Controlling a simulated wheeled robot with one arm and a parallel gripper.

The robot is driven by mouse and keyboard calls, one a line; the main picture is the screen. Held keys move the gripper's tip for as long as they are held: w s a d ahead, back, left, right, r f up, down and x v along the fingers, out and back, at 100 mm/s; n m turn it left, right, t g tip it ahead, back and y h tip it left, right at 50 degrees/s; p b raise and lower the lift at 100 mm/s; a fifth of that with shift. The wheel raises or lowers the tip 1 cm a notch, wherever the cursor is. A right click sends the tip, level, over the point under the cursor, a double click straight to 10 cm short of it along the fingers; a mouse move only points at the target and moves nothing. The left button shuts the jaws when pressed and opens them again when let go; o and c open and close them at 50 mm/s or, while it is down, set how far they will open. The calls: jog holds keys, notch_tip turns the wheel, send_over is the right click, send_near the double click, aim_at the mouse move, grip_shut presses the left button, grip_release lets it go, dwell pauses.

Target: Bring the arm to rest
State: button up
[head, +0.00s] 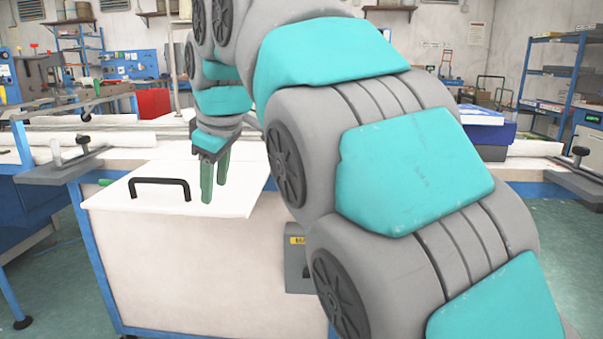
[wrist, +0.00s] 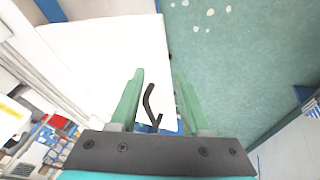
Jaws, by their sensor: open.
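My gripper (head: 214,188) hangs pointing down in the head view, over the right part of a white lid (head: 115,203) on a white cabinet. Its two green fingers stand apart with nothing between them. In the wrist view my gripper (wrist: 159,76) also shows open and empty. A black handle (head: 160,181) on the lid is to the left of the fingers in the head view and beyond them in the wrist view (wrist: 150,102). My arm's large grey and teal links cover the middle and right of the head view and hide part of the cabinet.
The white cabinet (head: 180,270) stands on a blue frame. Metal clamps stand on benches at the left (head: 62,160) and right (head: 578,165). A blue box (head: 488,138) is at the back right. Green floor (head: 40,290) is clear at the lower left.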

jog(key=s+d+f+m+g+h, duration=0.1)
jog(key=s+d+f+m, duration=0.3)
jog(key=d+f, duration=0.45)
jog(key=s+d+f+m+g+h, duration=0.15)
jog(key=s+d+f+m, duration=0.3)
jog(key=d, duration=0.65)
jog(key=s+d+f+m+g, duration=0.2)
jog(key=s+d+f, duration=0.3)
jog(key=s+f, duration=0.4)
jog(key=s+d+f+m+g, duration=0.2)
jog(key=s+d+f+m, duration=0.2)
jog(key=s+f, duration=0.5)
jog(key=s+d, duration=0.1)
jog(key=s, duration=0.3)
jog(key=shift+s, duration=0.15)
jog(key=shift+h, duration=0.25)
